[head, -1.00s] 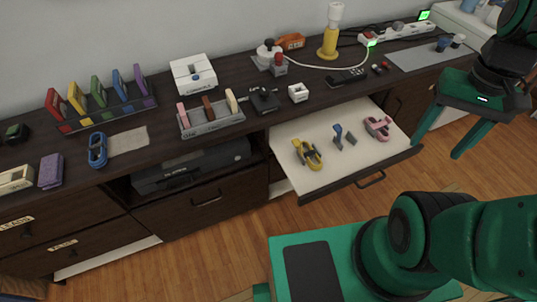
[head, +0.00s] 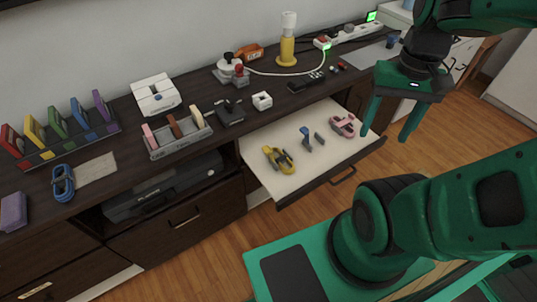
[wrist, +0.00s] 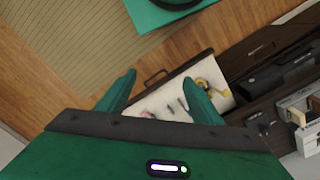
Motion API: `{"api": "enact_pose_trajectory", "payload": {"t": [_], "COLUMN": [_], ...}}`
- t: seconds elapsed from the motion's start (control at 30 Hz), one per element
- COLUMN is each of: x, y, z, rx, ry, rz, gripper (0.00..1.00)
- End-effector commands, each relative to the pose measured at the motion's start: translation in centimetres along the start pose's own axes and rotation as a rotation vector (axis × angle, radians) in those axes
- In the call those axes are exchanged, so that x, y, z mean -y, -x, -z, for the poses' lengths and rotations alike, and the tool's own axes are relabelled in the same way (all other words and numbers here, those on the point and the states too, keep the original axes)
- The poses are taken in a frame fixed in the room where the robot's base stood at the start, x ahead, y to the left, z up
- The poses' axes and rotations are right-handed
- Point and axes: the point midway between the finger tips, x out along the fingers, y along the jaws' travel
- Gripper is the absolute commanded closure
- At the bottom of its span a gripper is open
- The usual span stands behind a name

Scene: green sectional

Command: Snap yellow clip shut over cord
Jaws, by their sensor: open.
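The yellow clip (head: 279,159) lies on the white inside of the pulled-out drawer (head: 262,189), at its left side; its jaws look spread, but it is too small to be sure. No cord shows in the clip. A white cord (head: 272,73) runs along the counter behind, by the yellow lamp. In the wrist view the yellow clip (wrist: 202,85) shows in the drawer, beyond the right finger. My gripper (head: 388,127) is open and empty, up in the air to the right of the drawer. Its two green fingers also show in the wrist view (wrist: 160,95).
A blue clip (head: 306,139) and a pink clip (head: 344,125) lie in the drawer, right of the yellow one. On the dark counter stand a grey sorter (head: 177,139), a white box (head: 154,95), a coloured file rack (head: 62,132) and a coiled blue cord (head: 62,183).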

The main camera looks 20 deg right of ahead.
Motion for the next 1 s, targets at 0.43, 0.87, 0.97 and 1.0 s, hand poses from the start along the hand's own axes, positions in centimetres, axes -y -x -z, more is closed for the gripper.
{"api": "enact_pose_trajectory", "payload": {"t": [0.43, 0.87, 0.97, 1.0], "x": [4.8, 18.9, 22.7, 24.2], "y": [-0.8, -6.3, -8.1, -8.8], "z": [4.1, 8.7, 8.6, 8.5], "rx": [0.019, -0.011, -0.033, -0.045], "ry": [0.138, 0.396, 0.461, 0.487], "rz": [-0.071, -0.244, -0.286, -0.302], "gripper": [1.00, 1.00, 1.00, 1.00]}}
